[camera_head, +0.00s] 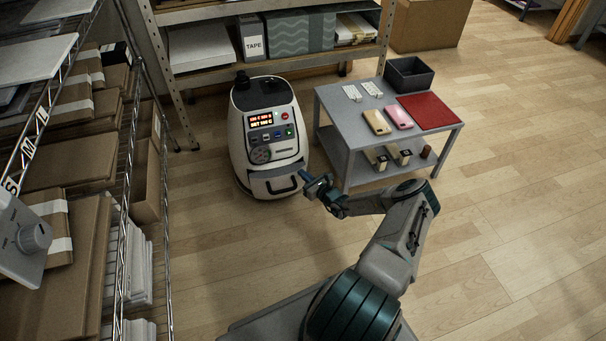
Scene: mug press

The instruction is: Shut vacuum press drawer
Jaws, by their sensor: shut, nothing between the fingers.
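The vacuum press (266,135) is a white rounded machine on the floor at centre, with a lit red display and several buttons on its front. Its drawer (275,183) is low on the front and has a dark handle. From this angle the drawer looks slightly out from the body; how far is hard to tell. My gripper (306,180) is shut and empty, at the right end of the drawer front. Whether it touches the drawer cannot be made out.
A grey table (335,104) stands right of the press, close to my arm, with phone cases, a red mat (430,111) and a dark bin (409,74). Wire shelving (165,250) with boxes lines the left. A shelf (190,15) stands behind. Floor in front and right is clear.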

